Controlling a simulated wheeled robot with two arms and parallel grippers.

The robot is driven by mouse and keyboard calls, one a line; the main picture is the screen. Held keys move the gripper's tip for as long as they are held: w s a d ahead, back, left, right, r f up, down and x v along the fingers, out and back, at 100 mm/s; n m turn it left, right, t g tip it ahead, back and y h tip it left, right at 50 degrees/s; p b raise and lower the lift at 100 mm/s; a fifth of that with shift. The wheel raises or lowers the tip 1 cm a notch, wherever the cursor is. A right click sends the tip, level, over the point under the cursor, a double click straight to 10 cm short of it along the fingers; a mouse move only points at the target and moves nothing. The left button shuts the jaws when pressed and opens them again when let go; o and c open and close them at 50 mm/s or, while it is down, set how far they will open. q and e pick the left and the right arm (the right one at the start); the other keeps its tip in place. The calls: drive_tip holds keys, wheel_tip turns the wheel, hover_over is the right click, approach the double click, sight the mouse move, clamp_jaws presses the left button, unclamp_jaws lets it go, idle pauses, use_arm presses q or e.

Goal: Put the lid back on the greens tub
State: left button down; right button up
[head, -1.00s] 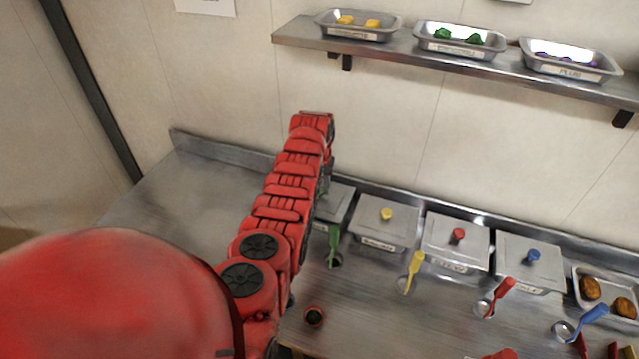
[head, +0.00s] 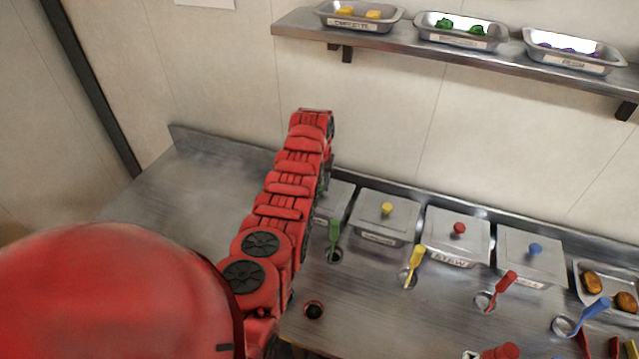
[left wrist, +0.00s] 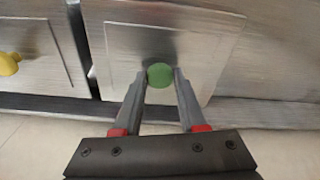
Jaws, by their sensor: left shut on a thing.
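The greens tub (head: 325,215) is the leftmost in the row at the back of the counter, mostly hidden behind my left arm. My left gripper (left wrist: 160,78) is shut on the green knob (left wrist: 160,74) of a grey metal lid (left wrist: 205,35) in the left wrist view. The lid lies over the tub's place, slightly askew in that view. I cannot tell whether it rests flush on the rim. In the head view my left gripper is hidden behind the arm. My right gripper is not in view.
Lidded tubs with yellow (head: 387,208), red (head: 459,229) and blue (head: 535,248) knobs stand to the right. Coloured ladles, such as the green one (head: 334,232), stand in front. A shelf (head: 400,48) with three trays hangs above. The counter's left side (head: 190,200) is clear.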

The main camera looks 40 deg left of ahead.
use_arm(q)
drive_tip(key=shift+f+b, duration=0.1)
drive_tip(key=shift+b, duration=0.25)
idle(0.3)
idle(0.4)
unclamp_jaws()
idle(0.3)
drive_tip(key=shift+r, duration=0.2)
drive_tip(key=shift+r+p, duration=0.4)
drive_tip(key=shift+r, duration=2.95)
clamp_jaws()
